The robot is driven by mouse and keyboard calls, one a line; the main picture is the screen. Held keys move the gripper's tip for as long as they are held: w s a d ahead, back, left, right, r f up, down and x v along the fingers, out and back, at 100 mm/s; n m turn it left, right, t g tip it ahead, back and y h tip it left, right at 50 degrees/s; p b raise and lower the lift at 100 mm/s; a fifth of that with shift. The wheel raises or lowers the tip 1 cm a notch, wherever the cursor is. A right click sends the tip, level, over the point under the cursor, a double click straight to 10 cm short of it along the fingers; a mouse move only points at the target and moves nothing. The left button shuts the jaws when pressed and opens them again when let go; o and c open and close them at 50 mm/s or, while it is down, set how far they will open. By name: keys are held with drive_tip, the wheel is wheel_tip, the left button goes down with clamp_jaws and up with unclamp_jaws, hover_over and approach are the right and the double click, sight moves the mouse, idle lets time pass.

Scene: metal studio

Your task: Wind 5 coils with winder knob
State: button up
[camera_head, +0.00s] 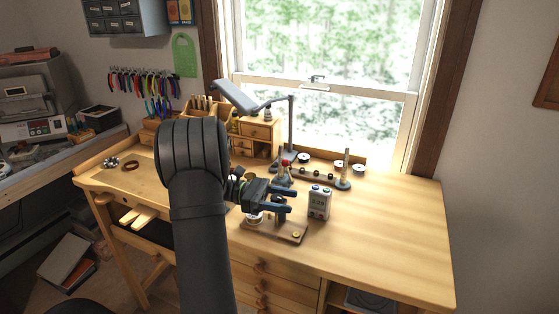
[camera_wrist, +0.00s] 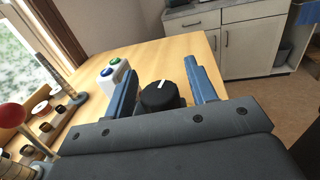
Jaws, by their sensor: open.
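My gripper (camera_head: 288,201) is open above the winder's wooden base (camera_head: 280,232) on the bench. In the wrist view, a black round knob with a white mark (camera_wrist: 162,96) shows between the two blue fingers of my gripper (camera_wrist: 158,68). Gaps show on both sides of the knob, and I cannot tell its depth relative to the fingertips. In the head view, the knob is not clear behind the gripper. A small pale box with a blue and a green button (camera_head: 320,204) stands right of the winder; it also shows in the wrist view (camera_wrist: 114,74).
A rack of spools (camera_head: 318,173) and a post on a round base (camera_head: 345,170) stand behind, near the window. A small drawer cabinet (camera_head: 258,133) and a lamp (camera_head: 240,98) stand at the back left. The bench's right side (camera_head: 400,230) is clear.

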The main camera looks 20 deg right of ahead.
drive_tip(key=n+t+h, duration=0.1)
drive_tip(key=t, duration=0.1)
drive_tip(key=n+t+h, duration=0.1)
drive_tip(key=n+t, duration=0.1)
drive_tip(key=n+t+h, duration=0.1)
drive_tip(key=t, duration=0.1)
drive_tip(key=shift+w+d, duration=0.15)
drive_tip(key=shift+w, duration=0.1)
drive_tip(key=n+t, duration=0.2)
drive_tip(key=t, duration=0.1)
drive_tip(key=n+t, duration=0.1)
drive_tip(key=t, duration=0.1)
drive_tip(key=shift+w+n+h, duration=0.25)
drive_tip(key=shift+n+h, duration=0.05)
drive_tip(key=a, duration=1.8)
wheel_tip(320, 180, up, 20)
drive_tip(key=n+y, duration=1.5)
drive_tip(key=y, duration=0.3)
hover_over(277, 197)
drive_tip(key=shift+f, duration=0.1)
